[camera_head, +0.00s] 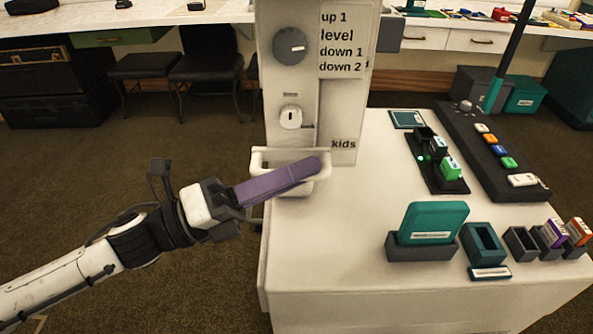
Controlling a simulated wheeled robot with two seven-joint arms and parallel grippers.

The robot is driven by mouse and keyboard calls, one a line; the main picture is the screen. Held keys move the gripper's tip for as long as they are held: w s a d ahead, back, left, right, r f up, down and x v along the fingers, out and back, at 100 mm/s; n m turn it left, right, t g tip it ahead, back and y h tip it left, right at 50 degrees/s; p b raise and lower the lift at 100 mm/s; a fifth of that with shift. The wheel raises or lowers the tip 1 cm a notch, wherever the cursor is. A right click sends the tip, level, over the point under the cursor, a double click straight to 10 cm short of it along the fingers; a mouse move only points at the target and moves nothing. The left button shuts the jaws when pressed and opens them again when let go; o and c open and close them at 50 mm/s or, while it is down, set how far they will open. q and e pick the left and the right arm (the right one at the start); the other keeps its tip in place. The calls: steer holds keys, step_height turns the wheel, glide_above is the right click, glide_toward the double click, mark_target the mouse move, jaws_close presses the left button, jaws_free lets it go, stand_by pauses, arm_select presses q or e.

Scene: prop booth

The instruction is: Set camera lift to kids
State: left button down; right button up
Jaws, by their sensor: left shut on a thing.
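A pale upright panel (345,105) stands at the back of the white stand. It carries a round grey dial (290,47) beside the labels "up 1", "level", "down 1" and "down 2". Below the dial is a white knob (291,117) on a vertical strip. The label "kids" (344,143) is lower on the panel, to the right and below the knob. My left gripper (235,204) is shut on a long purple block (275,184), apart from the knob and dial. The block is tilted up to the right, over a white tray (262,158) below the panel. My right gripper is not in view.
On the white stand (345,240) are a teal block in a grey holder (420,250), an empty teal holder (483,243), small grey holders, a dark rack with a green block (449,168), and a dark strip of coloured buttons (495,150). The stand's front left is clear.

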arm_select(q)
steer(key=shift+s+d+f, duration=0.1)
steer(key=shift+s+f, duration=0.05)
steer(key=shift+f, duration=0.05)
steer(key=c, duration=1.7)
jaws_free()
steer(key=shift+d, duration=0.1)
steer(key=shift+c, duration=0.2)
steer(key=shift+a, duration=0.3)
steer(key=b+v, duration=0.1)
steer(key=v, duration=0.8)
steer(key=shift+a, duration=0.35)
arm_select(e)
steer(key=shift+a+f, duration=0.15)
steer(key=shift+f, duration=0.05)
arm_select(q)
steer(key=shift+s+f, duration=0.15)
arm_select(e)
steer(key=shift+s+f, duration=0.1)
